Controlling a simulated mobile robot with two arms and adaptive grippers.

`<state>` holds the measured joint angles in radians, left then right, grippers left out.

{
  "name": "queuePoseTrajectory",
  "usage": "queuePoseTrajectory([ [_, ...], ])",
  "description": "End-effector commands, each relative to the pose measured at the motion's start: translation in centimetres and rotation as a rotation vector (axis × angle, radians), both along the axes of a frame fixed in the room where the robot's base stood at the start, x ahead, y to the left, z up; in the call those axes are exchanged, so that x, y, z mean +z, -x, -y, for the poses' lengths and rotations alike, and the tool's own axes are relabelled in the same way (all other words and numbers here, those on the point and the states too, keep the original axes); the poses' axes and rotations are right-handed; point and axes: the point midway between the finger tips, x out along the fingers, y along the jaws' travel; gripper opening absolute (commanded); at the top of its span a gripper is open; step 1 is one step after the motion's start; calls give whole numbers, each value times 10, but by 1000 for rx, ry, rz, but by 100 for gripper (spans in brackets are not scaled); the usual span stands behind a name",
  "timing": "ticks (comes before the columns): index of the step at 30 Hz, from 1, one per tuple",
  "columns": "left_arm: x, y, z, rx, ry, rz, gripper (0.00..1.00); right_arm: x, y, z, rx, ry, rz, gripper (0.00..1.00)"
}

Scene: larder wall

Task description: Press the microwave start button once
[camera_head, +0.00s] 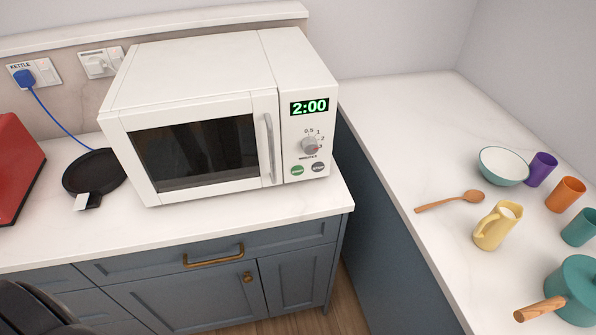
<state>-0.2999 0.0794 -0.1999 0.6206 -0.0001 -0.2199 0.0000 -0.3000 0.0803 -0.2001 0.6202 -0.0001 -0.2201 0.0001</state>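The white microwave (190,80) stands on the left counter with its door closed. Its display (309,107) reads 2:00 in green digits. Below it is a round grey knob (310,146) with a red mark and a minutes scale. Under the knob sit two oval buttons side by side, a green button (297,170) on the left and a dark button (318,167) on the right. Their lettering is too small to read. Neither of my grippers is in view; nothing touches or covers the buttons.
A black round pad (92,172) and a red appliance (12,165) are left of the microwave. On the right counter are a wooden spoon (450,201), yellow jug (497,225), bowl (503,166), several cups and a teal pot (574,288). A dark part of mine shows bottom left.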

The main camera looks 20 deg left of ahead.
Motion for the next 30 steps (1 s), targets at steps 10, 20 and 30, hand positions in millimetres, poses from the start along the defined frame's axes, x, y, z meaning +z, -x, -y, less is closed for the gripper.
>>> queuePoseTrajectory([
  [10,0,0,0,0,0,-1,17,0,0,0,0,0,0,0],
  [20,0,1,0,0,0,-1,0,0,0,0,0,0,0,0],
  [30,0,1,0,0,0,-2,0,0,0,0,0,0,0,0],
])
